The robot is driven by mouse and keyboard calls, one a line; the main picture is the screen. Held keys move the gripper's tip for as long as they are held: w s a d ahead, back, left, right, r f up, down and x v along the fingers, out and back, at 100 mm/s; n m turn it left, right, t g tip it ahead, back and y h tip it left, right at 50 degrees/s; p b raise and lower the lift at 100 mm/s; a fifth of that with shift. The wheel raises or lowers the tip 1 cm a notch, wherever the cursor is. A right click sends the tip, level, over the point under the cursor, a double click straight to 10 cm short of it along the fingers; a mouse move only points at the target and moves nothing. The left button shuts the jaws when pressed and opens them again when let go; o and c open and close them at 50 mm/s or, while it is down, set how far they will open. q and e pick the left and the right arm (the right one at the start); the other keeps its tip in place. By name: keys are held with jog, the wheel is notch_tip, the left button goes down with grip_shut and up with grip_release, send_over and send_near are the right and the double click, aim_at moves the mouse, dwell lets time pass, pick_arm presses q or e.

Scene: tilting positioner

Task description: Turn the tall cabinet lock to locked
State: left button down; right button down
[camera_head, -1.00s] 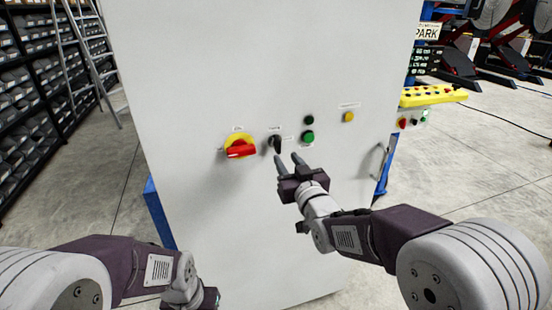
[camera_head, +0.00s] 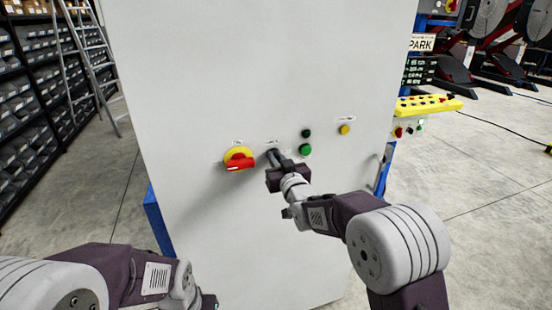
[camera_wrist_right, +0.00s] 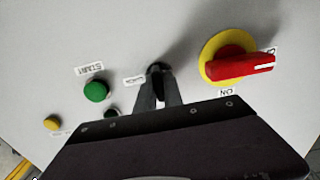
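The tall light-grey cabinet (camera_head: 300,60) fills the middle of the head view. Its lock, a small black knob, is mostly hidden behind my right gripper (camera_head: 273,154) in that view. In the right wrist view the lock (camera_wrist_right: 159,72) shows dark at the tips of my right gripper (camera_wrist_right: 160,84). The two fingers stand on either side of it, a narrow gap between them. I cannot tell whether they press on it, nor read the lock's setting. My left gripper (camera_head: 208,301) is low at the bottom edge, away from the cabinet face, its fingers not clear.
A red rotary switch on a yellow plate (camera_head: 239,159) is just left of the lock. Green buttons (camera_head: 305,150) and a yellow button (camera_head: 345,130) are to the right. A handle (camera_head: 380,172) is at the cabinet's right edge. A yellow control box (camera_head: 428,104) stands beyond.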

jog(key=m+b, duration=0.2)
jog(key=shift+f+m+b, duration=0.2)
jog(key=shift+m+b, duration=0.1)
jog(key=shift+m, duration=0.1)
jog(key=m+b, duration=0.3)
jog(key=m, duration=0.2)
jog(key=shift+d, duration=0.15)
jog(key=m+b, duration=0.2)
jog(key=m, duration=0.3)
jog(key=shift+b, duration=0.3)
jog(key=m+b, duration=0.1)
jog(key=m, duration=0.3)
jog(key=shift+m, duration=0.4)
jog(key=shift+m+b, duration=0.3)
jog(key=c, duration=1.5)
grip_release()
jog(key=shift+o, duration=0.2)
jog(key=shift+d, duration=0.1)
jog(key=shift+s, duration=0.1)
